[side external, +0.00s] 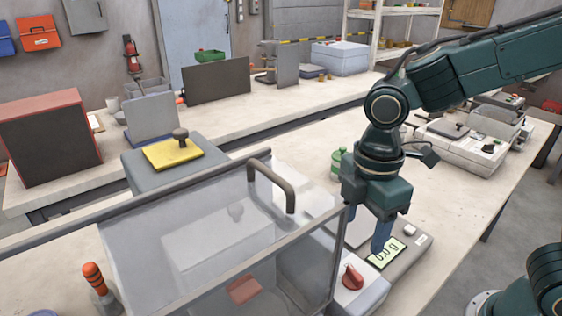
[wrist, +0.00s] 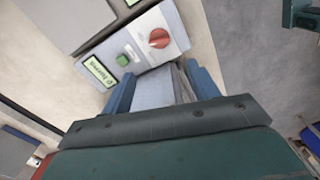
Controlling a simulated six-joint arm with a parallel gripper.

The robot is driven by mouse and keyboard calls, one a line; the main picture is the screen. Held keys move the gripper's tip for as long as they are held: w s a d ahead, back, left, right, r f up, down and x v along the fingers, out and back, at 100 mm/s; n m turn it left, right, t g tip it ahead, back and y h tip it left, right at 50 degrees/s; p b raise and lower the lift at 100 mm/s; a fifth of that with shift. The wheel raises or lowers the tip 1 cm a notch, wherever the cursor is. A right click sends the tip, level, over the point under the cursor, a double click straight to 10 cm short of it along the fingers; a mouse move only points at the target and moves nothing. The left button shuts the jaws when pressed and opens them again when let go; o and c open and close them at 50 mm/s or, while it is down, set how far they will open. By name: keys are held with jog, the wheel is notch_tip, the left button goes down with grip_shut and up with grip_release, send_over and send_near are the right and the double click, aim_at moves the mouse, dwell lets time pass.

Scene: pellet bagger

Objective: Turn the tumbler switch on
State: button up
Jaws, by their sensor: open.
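A red rotary knob (side external: 351,278) sits on a pale control box (side external: 362,292) beside the clear-hooded machine. In the wrist view a red knob (wrist: 159,38) shows on a pale panel (wrist: 175,20), with a green button (wrist: 123,59) and a small lit display (wrist: 99,71). No part is plainly marked as the tumbler switch. My gripper (side external: 382,240) points down over the scale, close to its display (side external: 386,253), with the red knob to its lower left. In the wrist view its blue fingers (wrist: 163,85) are apart, with a grey surface between and beyond them.
The clear hood (side external: 220,220) with a dark handle (side external: 272,184) stands left of my gripper. A grey scale (side external: 410,247) with a white button (side external: 410,230) lies beneath it. A green bottle (side external: 338,163) stands behind.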

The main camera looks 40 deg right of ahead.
aim_at(353, 273)
notch_tip(353, 273, down, 12)
jog(key=shift+r, duration=0.15)
dwell(0.5)
jog(key=shift+c, duration=0.2)
